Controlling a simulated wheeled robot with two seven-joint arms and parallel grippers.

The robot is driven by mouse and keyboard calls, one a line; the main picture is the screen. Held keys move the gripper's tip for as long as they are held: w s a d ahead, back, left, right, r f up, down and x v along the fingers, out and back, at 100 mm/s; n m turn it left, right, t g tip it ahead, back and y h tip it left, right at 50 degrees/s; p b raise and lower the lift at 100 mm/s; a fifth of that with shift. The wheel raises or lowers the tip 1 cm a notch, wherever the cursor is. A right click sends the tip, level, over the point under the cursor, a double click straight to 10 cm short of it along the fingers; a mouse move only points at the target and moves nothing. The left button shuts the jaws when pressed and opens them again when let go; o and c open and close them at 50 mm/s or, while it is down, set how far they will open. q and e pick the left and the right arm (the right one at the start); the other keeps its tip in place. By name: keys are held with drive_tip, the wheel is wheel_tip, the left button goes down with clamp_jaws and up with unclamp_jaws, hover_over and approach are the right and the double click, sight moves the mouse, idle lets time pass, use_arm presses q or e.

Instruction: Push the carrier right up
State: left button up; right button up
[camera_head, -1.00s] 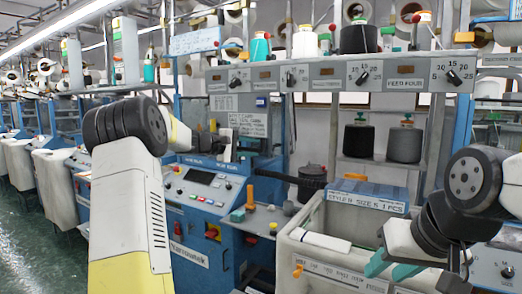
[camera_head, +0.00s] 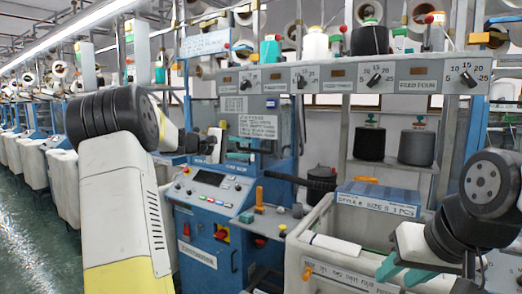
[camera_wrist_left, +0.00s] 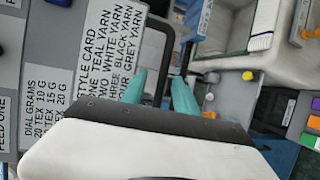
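My left gripper (camera_head: 238,149) reaches in front of the blue knitting machine (camera_head: 205,215), above its control panel. In the left wrist view its two teal fingers (camera_wrist_left: 159,92) stand apart with nothing clearly held between them. I cannot make out the carrier with certainty; a dark frame and a grey curved bar (camera_wrist_left: 205,65) lie just beyond the fingertips. My right gripper (camera_head: 403,273) hangs over the right part of the grey bin, its teal fingers apart and empty.
The grey bin (camera_head: 340,285) stands right of the machine, with a blue "STYLE" box (camera_head: 378,197) at its back. An orange peg (camera_head: 259,197) stands on the machine's ledge. A text card (camera_head: 258,126) hangs behind the left gripper. A shelf with dials (camera_head: 345,77) crosses above.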

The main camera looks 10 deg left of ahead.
use_arm(q)
drive_tip(key=s+d+f+m+g+y, duration=0.2)
drive_tip(key=s+d+m+g, duration=0.1)
drive_tip(key=s+d, duration=0.55)
drive_tip(key=s+d+f+m+g+y, duration=0.1)
drive_tip(key=s+d+m+g, duration=0.3)
drive_tip(key=s, duration=0.7)
drive_tip(key=s+a+f+m+y, duration=0.1)
drive_tip(key=s+f+m+y, duration=0.1)
drive_tip(key=s, duration=0.8)
drive_tip(key=s+f+m+t+y, duration=0.1)
drive_tip(key=s+f+m+y, duration=0.1)
drive_tip(key=s+f, duration=0.5)
drive_tip(key=s+y, duration=0.1)
drive_tip(key=s, duration=0.3)
drive_tip(key=shift+a+f+y, duration=0.3)
drive_tip(key=shift+a+y, duration=0.05)
drive_tip(key=shift+y, duration=0.05)
